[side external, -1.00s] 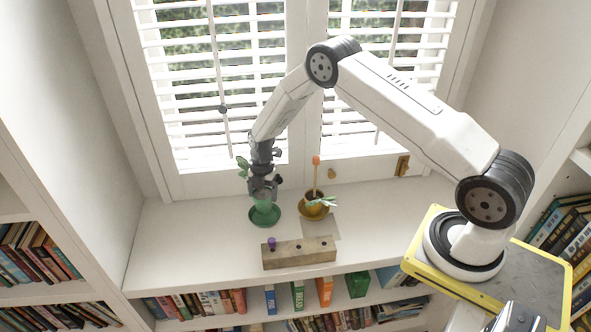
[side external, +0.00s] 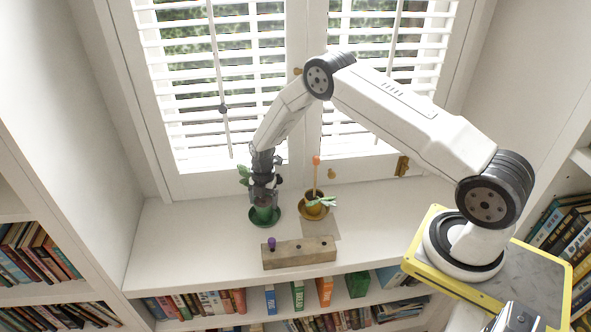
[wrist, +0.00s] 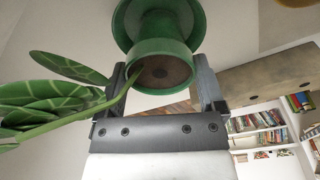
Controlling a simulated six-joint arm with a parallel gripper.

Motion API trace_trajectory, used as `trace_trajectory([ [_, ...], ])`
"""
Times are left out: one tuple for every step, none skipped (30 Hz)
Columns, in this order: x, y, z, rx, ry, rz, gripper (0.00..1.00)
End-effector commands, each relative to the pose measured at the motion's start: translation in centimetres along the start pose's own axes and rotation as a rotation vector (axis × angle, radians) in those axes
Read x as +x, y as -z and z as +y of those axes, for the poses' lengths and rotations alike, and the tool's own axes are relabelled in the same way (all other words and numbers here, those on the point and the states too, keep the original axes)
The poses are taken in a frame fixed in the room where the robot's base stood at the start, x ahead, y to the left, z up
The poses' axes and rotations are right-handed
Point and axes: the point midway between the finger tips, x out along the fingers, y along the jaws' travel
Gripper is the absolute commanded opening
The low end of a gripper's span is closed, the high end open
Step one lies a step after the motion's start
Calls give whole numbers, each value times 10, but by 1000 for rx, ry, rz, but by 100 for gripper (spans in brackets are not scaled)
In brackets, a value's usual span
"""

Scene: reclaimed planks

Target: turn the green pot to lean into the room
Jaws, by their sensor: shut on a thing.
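The green pot (side external: 264,213) stands at its green saucer (side external: 253,219) on the white sill, below the window. My gripper (side external: 264,200) comes down from above and is shut on the pot, with a finger on either side. In the wrist view the pot's rim and dark soil (wrist: 163,71) show between my gripper's fingers (wrist: 161,88), with the saucer (wrist: 125,22) behind. The plant's leaves (side external: 244,175) lean to the left in the side view, towards the window side. In the wrist view the leaves (wrist: 60,95) also reach left. Whether the pot touches the saucer is unclear.
Close to the right stands a yellow-brown pot (side external: 314,212) with a pale plant and an orange-topped stick (side external: 316,162). The sill's left part (side external: 180,235) is clear.

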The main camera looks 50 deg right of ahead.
Motion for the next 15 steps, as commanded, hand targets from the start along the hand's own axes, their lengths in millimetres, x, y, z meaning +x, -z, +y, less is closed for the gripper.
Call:
trace_trajectory([
  [0, 0, 1, 0, -2, -1, 6],
  [0, 0, 1, 0, -2, -1, 6],
  [0, 0, 1, 0, -2, -1, 6],
  [0, 0, 1, 0, -2, -1, 6],
  [0, 0, 1, 0, -2, -1, 6],
  [0, 0, 1, 0, -2, -1, 6],
  [0, 0, 1, 0, -2, -1, 6],
  [0, 0, 1, 0, -2, -1, 6],
  [0, 0, 1, 0, -2, -1, 97],
  [0, 0, 1, 0, -2, -1, 100],
  [0, 0, 1, 0, -2, -1, 100],
  [0, 0, 1, 0, -2, -1, 100],
  [0, 0, 1, 0, -2, -1, 100],
  [0, 0, 0, 0, -1, -1, 100],
  [1, 0, 0, 0, 0, 0, 100],
])
